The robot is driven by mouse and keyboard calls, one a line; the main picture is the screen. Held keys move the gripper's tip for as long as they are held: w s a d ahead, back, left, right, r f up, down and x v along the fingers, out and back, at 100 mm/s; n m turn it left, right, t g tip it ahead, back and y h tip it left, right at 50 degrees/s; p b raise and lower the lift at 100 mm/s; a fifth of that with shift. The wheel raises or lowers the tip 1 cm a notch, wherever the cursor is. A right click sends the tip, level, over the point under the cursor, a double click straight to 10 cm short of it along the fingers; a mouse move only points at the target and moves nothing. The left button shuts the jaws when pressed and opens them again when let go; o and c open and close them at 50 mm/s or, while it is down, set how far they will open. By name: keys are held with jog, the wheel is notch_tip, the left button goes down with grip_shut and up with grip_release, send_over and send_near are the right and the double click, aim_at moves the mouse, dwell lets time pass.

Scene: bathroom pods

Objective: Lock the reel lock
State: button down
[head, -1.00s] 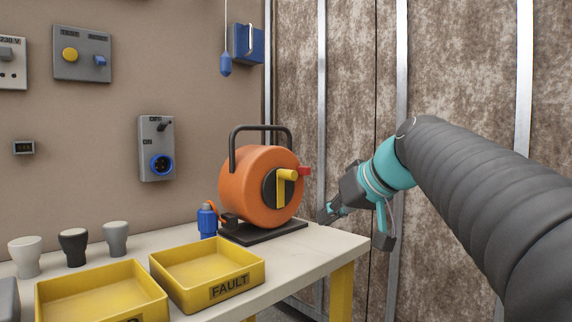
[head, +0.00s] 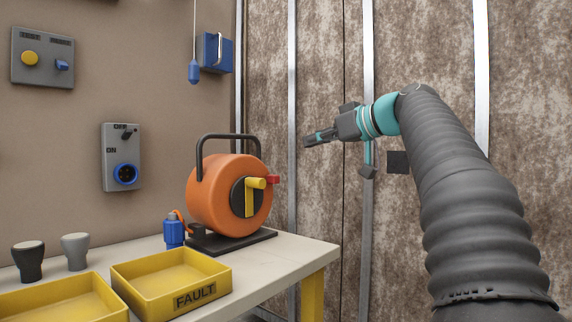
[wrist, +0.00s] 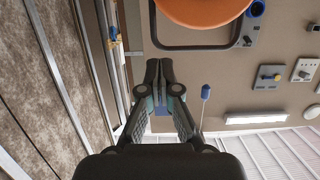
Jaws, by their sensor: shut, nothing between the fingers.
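The orange cable reel (head: 208,193) stands upright on a dark base on the bench, with a black carrying frame over it. Its round dark hub carries a yellow crank handle (head: 250,198) and a small red part (head: 273,180) at the right, which may be the reel lock. My gripper (head: 308,140) is shut and empty, in the air to the right of the reel and above it, apart from it. In the wrist view my fingertips (wrist: 158,66) are together, and the orange reel (wrist: 203,8) shows at the top edge. The hub and red part are out of that view.
The bench (head: 285,255) holds a yellow FAULT tray (head: 213,293), another yellow tray (head: 60,305), a blue plug (head: 174,232) and knobs. A grey switch socket (head: 122,157) and a blue box (head: 217,53) are on the wall. Space right of the bench is free.

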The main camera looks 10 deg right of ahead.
send_over(278, 182)
jog(key=s, duration=0.2)
notch_tip(278, 182, down, 2)
jog(key=shift+w+d+f+b, duration=0.1)
jog(key=shift+w+f+b, duration=0.05)
jog(key=shift+f, duration=0.6)
jog(key=shift+w+d+f+b, duration=0.1)
jog(key=shift+w+f+b, duration=0.1)
jog(key=shift+f, duration=0.5)
jog(key=shift+w+d+f+b, duration=0.1)
jog(key=shift+f+b, duration=0.05)
jog(key=shift+f, duration=0.6)
notch_tip(278, 182, down, 3)
jog(key=b, duration=0.3)
jog(key=shift+f, duration=0.15)
